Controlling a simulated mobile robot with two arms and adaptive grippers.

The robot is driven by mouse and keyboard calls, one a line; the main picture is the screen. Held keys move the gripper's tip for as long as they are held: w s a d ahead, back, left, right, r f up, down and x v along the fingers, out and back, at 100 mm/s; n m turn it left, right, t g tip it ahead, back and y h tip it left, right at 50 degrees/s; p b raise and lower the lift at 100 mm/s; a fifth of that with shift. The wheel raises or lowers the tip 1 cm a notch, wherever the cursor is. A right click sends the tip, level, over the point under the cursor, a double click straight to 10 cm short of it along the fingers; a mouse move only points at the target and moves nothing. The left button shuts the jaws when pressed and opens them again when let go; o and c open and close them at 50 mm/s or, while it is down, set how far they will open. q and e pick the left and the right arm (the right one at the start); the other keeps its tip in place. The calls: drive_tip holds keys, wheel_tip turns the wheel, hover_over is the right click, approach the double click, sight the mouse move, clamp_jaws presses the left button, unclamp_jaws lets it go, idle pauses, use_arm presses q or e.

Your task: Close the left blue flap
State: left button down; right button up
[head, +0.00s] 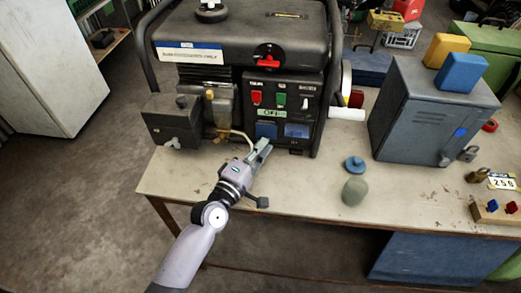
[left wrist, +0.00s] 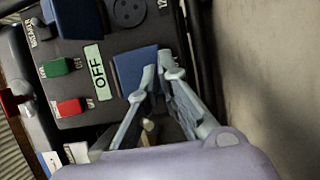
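The left blue flap (head: 266,130) is on the lower part of the black generator's (head: 240,45) front panel, below the OFF label. It looks flat against the panel in the left wrist view (left wrist: 135,68), partly covered by my fingers. A second blue flap (head: 297,130) sits to its right; in the left wrist view it stands out (left wrist: 75,18) beside an uncovered round socket (left wrist: 128,12). My left gripper (head: 264,144) is at the left flap's lower edge, fingertips close together with nothing between them. I cannot tell whether they touch the flap. My right gripper is out of view.
A red switch (head: 256,97) and a green switch (head: 281,99) sit above the flaps. A grey box (head: 430,110) with yellow and blue blocks stands to the right. A blue knob (head: 355,164) and a grey-green lump (head: 355,190) lie on the bench (head: 310,188).

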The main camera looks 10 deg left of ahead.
use_arm(q)
drive_tip(key=c, duration=1.8)
unclamp_jaws()
drive_tip(key=v, duration=1.2)
